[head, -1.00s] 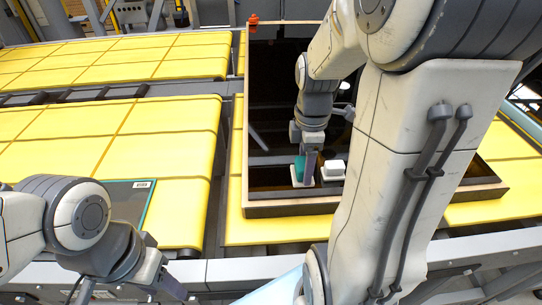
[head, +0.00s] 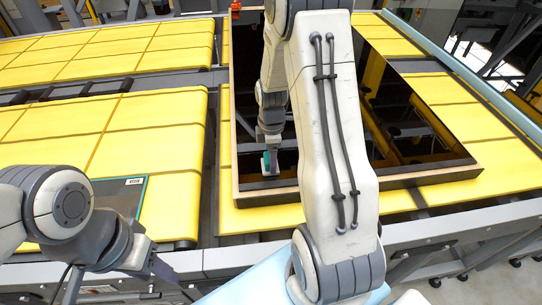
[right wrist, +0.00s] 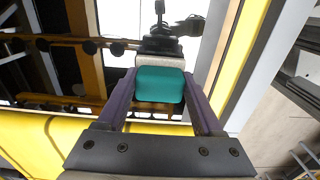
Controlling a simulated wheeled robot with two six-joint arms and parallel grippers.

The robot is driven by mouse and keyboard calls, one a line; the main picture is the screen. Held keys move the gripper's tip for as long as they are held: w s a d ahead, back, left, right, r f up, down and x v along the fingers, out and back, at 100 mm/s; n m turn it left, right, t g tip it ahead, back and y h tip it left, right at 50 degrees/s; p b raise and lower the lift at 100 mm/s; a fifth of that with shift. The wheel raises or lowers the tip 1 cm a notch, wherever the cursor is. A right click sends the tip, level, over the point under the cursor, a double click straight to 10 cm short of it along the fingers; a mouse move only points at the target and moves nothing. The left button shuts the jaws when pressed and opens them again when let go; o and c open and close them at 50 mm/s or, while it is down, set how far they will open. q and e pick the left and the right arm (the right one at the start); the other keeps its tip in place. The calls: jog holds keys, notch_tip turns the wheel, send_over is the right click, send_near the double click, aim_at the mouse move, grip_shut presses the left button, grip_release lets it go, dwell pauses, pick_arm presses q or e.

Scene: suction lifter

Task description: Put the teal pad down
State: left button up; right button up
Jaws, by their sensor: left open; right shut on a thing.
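The teal pad (head: 266,161) is a small rounded block with a pale base, over the near left part of a dark glossy panel (head: 420,120) in a wooden frame. My right gripper (head: 271,150) is shut on it. In the right wrist view the teal pad (right wrist: 160,84) sits between the two purple-grey fingers of the right gripper (right wrist: 160,100). I cannot tell whether its base touches the glass. My left gripper (head: 172,277) is open and empty at the lower left, in front of the yellow bed.
Yellow padded beds (head: 150,130) lie left of and under the framed panel. A small dark teal-edged plate (head: 120,195) with a label lies at the left. An orange piece (head: 236,8) is on the frame's far left corner. My right arm hides the panel's middle.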

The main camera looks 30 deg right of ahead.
jog(key=shift+f, duration=0.15)
jog(key=o, duration=1.3)
